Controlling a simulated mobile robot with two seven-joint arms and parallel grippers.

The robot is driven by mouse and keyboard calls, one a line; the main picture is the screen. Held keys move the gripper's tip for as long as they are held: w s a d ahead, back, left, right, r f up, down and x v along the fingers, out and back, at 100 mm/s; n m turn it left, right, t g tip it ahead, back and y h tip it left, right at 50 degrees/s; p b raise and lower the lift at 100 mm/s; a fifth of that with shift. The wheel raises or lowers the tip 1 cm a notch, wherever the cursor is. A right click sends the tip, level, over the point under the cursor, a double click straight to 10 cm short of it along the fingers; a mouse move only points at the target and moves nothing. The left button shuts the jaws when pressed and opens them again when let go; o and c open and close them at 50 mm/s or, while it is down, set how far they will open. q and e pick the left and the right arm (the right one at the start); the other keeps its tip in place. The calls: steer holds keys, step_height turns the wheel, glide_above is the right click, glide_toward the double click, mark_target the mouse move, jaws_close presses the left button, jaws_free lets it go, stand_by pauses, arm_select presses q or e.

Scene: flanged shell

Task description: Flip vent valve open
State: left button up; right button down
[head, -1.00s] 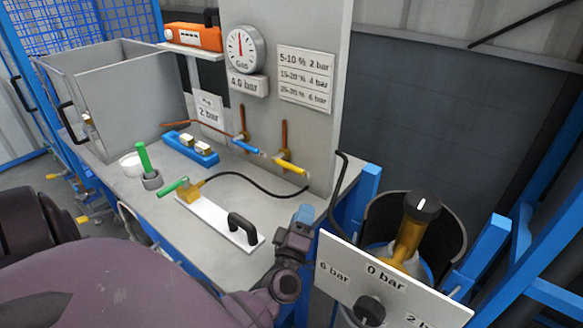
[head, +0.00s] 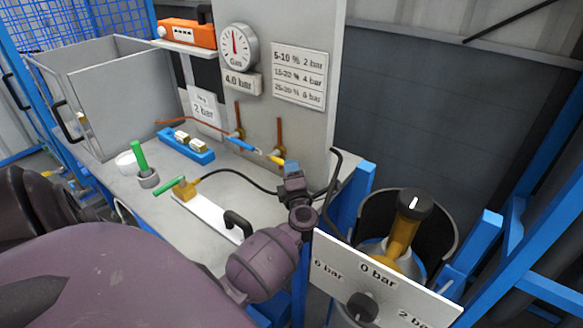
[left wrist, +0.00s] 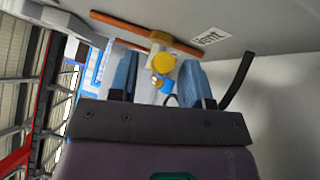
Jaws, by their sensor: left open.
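The vent valve has a yellow handle (head: 276,159) on the grey upright panel, on a copper pipe. In the head view, my left gripper (head: 291,166) is right at this handle and hides its outer end. In the left wrist view, the yellow handle (left wrist: 163,63) shows nearly end-on beside a "Vent" label (left wrist: 210,37). The two blue fingers of my left gripper (left wrist: 158,78) are apart, one on each side of the handle in the picture. I cannot tell whether they touch it. My right gripper is not in view.
A blue-handled valve (head: 242,145) is just left of the vent valve. A black hose (head: 240,176) crosses the bench behind a white plate with a black handle (head: 238,224). A pressure sign (head: 375,280) and a cylinder (head: 405,225) stand at the right.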

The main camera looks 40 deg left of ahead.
arm_select(q)
steer(key=shift+x, duration=1.05)
jaws_close()
